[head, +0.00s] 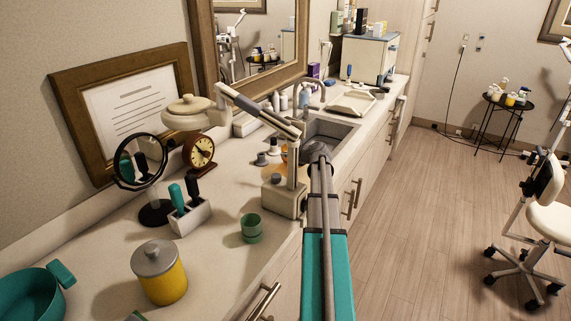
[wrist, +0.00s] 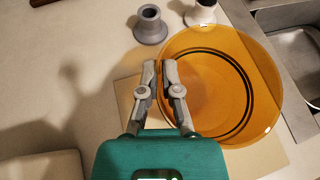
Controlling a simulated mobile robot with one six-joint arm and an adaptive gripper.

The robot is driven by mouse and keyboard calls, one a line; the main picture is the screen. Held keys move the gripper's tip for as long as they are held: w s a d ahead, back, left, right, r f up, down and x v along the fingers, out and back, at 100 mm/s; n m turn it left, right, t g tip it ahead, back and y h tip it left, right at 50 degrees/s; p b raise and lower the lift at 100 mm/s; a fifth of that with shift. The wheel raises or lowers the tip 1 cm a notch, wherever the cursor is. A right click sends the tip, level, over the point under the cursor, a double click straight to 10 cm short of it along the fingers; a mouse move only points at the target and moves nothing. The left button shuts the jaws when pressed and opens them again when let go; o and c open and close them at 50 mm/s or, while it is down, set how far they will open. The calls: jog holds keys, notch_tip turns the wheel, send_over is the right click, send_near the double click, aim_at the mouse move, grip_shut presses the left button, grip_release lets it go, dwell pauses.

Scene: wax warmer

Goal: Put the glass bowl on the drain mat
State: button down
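The amber glass bowl (wrist: 222,85) fills the right of the wrist view. A sliver of the bowl (head: 284,156) shows in the head view, mostly hidden behind my arm and a pale post. My gripper (wrist: 159,66) is at the bowl's left rim, one finger on each side, with the fingers close together on the rim. A flat tan mat (wrist: 128,92), which looks like the drain mat, lies on the counter under the bowl. The bowl reaches past it towards the sink. I cannot tell whether the bowl touches the mat or is held just above it.
The sink (head: 327,137) is right of the mat. A grey spool-shaped item (wrist: 150,25) and a pale one (wrist: 200,12) stand close behind the bowl. A beige device (head: 284,197) with a post, a green cup (head: 251,228) and a yellow jar (head: 160,275) stand nearer on the counter.

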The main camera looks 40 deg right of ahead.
jog(key=shift+f+b, duration=1.45)
jog(key=shift+f, duration=0.25)
jog(key=c, duration=0.8)
grip_release()
jog(key=shift+r, duration=0.15)
jog(key=p+v, duration=0.5)
jog(key=v, duration=0.7)
